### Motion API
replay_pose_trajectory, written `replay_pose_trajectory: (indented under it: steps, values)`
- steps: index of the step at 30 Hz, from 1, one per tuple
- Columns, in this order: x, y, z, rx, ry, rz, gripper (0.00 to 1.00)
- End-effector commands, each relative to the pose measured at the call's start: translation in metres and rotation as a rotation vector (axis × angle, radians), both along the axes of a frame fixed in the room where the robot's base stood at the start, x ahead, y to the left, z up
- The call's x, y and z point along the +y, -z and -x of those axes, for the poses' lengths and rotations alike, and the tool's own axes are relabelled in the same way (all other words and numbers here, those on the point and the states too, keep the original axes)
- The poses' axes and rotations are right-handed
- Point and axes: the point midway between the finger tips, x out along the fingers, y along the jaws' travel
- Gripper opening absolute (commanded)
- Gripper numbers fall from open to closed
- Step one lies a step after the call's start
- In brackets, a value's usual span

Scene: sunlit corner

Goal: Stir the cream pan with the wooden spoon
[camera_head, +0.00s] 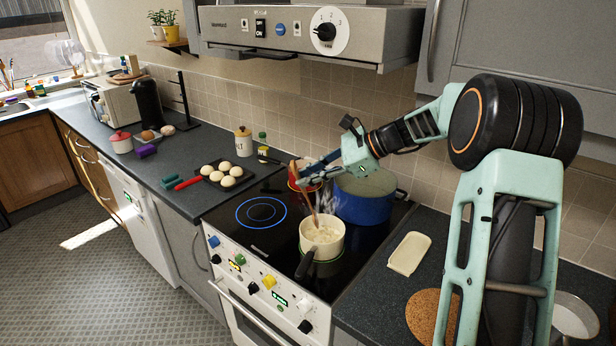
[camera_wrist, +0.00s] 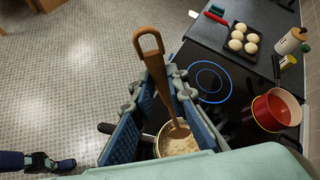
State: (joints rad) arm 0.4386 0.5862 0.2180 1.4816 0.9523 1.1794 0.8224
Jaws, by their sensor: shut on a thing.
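The cream pan (camera_head: 322,243) stands on the front right of the black hob, with a dark handle towards the front and pale, lumpy contents. It also shows in the wrist view (camera_wrist: 161,145), partly hidden by the fingers. The wooden spoon (camera_head: 312,203) reaches down into the pan, slightly tilted. In the wrist view the spoon (camera_wrist: 160,85) passes between my blue-padded fingers, its looped handle end up and its lower end in the contents. My gripper (camera_head: 312,178) is shut on the spoon above the pan, and it also shows in the wrist view (camera_wrist: 158,100).
A large blue pot (camera_head: 364,205) stands behind the pan, and a red pot (camera_wrist: 271,110) is at the back of the hob. A dark tray of pale buns (camera_head: 222,174) sits on the left counter. A cream spoon rest (camera_head: 409,254) lies right of the hob. The front left ring (camera_head: 262,212) is clear.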

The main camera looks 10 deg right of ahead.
Motion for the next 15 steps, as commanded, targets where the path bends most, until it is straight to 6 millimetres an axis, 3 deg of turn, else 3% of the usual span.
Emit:
replay_pose_trajectory:
  steps: [15]
  values:
    - [-0.0002, -0.0055, -0.0005, -0.002, 0.000, 0.000, 0.00]
